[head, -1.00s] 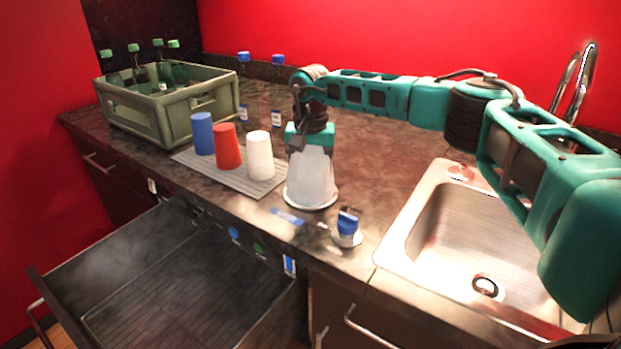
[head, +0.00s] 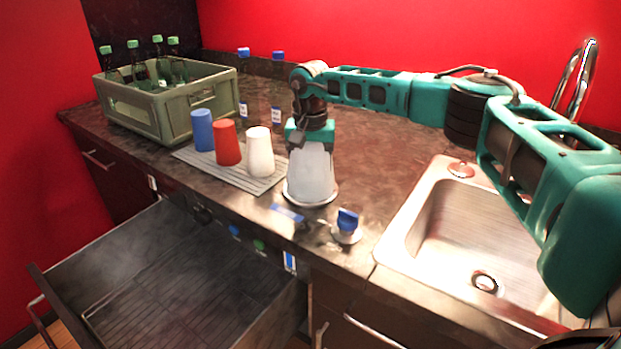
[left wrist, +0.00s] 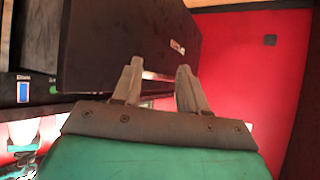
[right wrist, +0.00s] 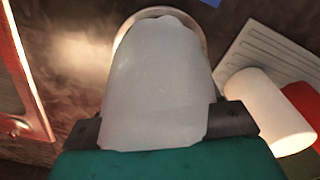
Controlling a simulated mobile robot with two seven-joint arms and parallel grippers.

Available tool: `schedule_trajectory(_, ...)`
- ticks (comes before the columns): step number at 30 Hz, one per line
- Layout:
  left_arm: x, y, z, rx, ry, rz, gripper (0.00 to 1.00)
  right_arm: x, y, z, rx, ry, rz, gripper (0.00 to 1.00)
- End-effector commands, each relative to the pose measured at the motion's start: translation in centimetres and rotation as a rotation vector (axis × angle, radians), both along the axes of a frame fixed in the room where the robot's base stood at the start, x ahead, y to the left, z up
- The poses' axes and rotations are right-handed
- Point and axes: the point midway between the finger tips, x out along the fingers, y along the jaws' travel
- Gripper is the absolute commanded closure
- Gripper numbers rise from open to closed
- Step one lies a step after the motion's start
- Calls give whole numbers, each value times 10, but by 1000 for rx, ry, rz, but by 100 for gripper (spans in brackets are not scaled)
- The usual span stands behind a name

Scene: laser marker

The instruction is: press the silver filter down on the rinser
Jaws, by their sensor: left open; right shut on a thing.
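The silver filter (head: 312,175) looks like a pale grey upside-down cup and stands upright at the counter's front, left of the sink. It sits over the round rinser (head: 325,202), whose pale rim shows around its bottom edge; contact between them cannot be told. My right gripper (head: 311,146) comes from above and is shut on the filter. In the right wrist view the filter (right wrist: 160,75) fills the space between the fingers. My left gripper (left wrist: 157,80) shows only in the left wrist view, open and empty near a dark panel.
Blue, red and white cups (head: 260,152) stand on a ribbed mat (head: 255,185) left of the filter. A blue-topped knob (head: 347,228) is close at its right. The sink (head: 450,220) lies further right, a bottle crate (head: 165,115) back left. A drawer (head: 150,285) is open in front.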

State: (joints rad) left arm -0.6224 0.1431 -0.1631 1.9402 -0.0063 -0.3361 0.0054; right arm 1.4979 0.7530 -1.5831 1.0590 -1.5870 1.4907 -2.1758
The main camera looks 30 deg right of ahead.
Motion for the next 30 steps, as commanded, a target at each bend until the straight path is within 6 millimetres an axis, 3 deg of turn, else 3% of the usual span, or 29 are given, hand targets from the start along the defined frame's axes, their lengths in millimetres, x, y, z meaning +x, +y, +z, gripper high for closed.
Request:
schedule_trajectory(5, -1, 0, 3, 0, 3, 1, 57, -1, 0, 4, 0, 3, 1, 70)
schedule_trajectory(23, -2, 0, 38, 0, 4, 1, 57, 0, 0, 48, -1, 1, 0, 70)
schedule_trajectory(30, -2, 0, 36, 0, 2, 1, 57, 0, 0, 62, 0, -1, 0, 70)
